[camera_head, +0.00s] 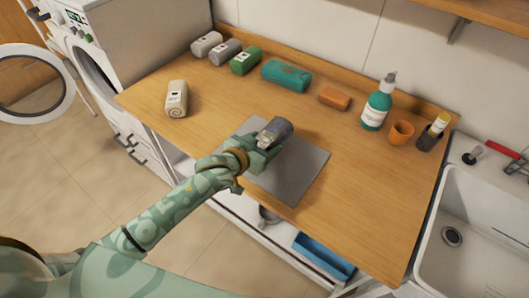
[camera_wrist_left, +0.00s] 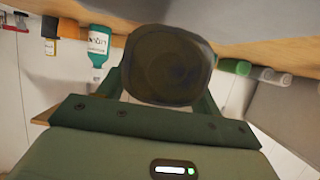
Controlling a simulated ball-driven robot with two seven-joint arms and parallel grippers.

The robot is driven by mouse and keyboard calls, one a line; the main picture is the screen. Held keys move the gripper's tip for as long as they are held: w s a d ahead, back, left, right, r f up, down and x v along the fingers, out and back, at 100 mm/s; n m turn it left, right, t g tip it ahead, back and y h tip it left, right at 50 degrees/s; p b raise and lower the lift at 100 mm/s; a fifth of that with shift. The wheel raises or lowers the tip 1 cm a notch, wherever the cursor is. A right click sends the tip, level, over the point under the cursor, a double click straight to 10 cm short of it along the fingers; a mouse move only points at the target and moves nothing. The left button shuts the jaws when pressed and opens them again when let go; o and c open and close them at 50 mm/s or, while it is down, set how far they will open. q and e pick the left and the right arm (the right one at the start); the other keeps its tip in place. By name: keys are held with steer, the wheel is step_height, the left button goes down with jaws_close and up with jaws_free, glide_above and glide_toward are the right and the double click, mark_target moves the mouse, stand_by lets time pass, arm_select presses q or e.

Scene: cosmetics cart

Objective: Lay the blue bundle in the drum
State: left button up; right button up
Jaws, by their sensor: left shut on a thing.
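A dark slate-blue bundle (camera_head: 282,127) with a pale label is in my left gripper (camera_head: 264,145), over the grey mat (camera_head: 299,178) on the wooden counter. In the left wrist view the round dark end of the bundle (camera_wrist_left: 168,65) sits between the fingers of my left gripper (camera_wrist_left: 160,88), which is shut on it. Whether the bundle touches the mat is hard to tell. The washing machine (camera_head: 150,35) stands at the left with its drum opening (camera_head: 94,76) facing left; the inside is mostly hidden. My right gripper is not in view.
The round door (camera_head: 36,119) stands swung open. A cream roll (camera_head: 177,99) lies near the counter's left end. Several other bundles, including a green one (camera_head: 246,61) and a teal one (camera_head: 286,75), lie along the back. A pump bottle (camera_head: 376,105) and orange cup (camera_head: 401,133) stand right.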

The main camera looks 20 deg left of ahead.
arm_select(q)
steer(key=shift+w+d+f+b, duration=0.15)
steer(key=shift+f+b, duration=0.45)
steer(key=shift+f, duration=1.1)
steer(key=shift+f, duration=0.1)
steer(key=o, duration=1.1)
